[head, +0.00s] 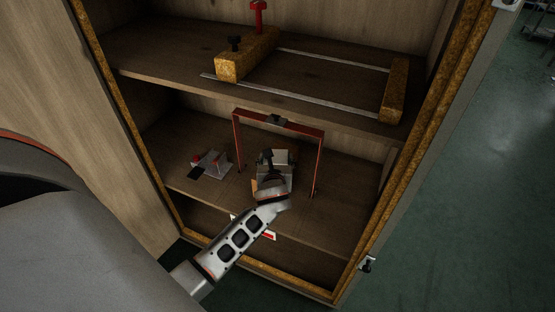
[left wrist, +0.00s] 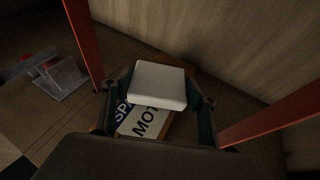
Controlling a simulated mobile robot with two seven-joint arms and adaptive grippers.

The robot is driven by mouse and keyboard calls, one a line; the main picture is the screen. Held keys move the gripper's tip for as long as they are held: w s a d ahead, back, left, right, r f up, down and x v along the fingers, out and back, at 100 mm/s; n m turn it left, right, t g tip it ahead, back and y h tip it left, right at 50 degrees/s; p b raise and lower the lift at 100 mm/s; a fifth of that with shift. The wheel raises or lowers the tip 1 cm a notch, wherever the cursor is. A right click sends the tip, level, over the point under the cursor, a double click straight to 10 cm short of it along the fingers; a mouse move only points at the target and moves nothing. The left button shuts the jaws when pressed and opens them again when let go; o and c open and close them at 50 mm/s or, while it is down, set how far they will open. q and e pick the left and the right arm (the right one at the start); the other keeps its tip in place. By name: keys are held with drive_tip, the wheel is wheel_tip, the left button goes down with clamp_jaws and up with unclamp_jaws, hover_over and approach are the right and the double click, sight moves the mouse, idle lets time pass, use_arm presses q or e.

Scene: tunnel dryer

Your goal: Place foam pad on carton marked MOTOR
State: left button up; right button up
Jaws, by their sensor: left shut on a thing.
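The white foam pad (left wrist: 158,80) is between the two fingers of my left gripper (left wrist: 160,92), which is shut on it. In the left wrist view the carton (left wrist: 187,122) is below the pad, with a label reading "SPA" and "MOT"; the pad and my gripper hide the rest. I cannot tell whether the pad touches the carton. In the head view the left gripper (head: 271,165) is over the carton (head: 257,186) on the middle shelf, and the pad (head: 281,156) shows just behind it. My right gripper is not in view.
A red arch frame (head: 279,126) stands around the carton, with posts on both sides. A grey bracket-like object (head: 212,162) sits to the left on the shelf. A clamp with wooden blocks (head: 247,55) lies on the upper shelf. Shelf room is free at the right.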

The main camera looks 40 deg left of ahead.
sight(276, 163)
use_arm(q)
drive_tip(key=o, duration=0.9)
drive_tip(key=shift+f, duration=0.1)
drive_tip(key=shift+c, duration=0.2)
drive_tip(key=shift+s+d+r, duration=0.1)
drive_tip(key=shift+d+r, duration=0.05)
drive_tip(key=shift+r, duration=0.15)
drive_tip(key=p+v, duration=0.1)
drive_tip(key=v, duration=0.3)
drive_tip(key=shift+s+d+r+p, duration=0.1)
drive_tip(key=shift+d+r+p, duration=0.05)
drive_tip(key=shift+r+p, duration=0.25)
drive_tip(key=s+d+f+n+h, duration=0.1)
drive_tip(key=s+d+n+h, duration=0.2)
drive_tip(key=s+d+n, duration=0.3)
drive_tip(key=s+d+f+n+h+p, duration=0.1)
drive_tip(key=s+d+n+h, duration=0.3)
drive_tip(key=s+n, duration=0.6)
drive_tip(key=s+d+f+n+h, duration=0.3)
drive_tip(key=s+d+n, duration=0.4)
drive_tip(key=s, duration=0.7)
drive_tip(key=shift+s+d+n+p, duration=0.2)
drive_tip(key=shift+d+n+p, duration=0.15)
drive_tip(key=shift+d, duration=0.7)
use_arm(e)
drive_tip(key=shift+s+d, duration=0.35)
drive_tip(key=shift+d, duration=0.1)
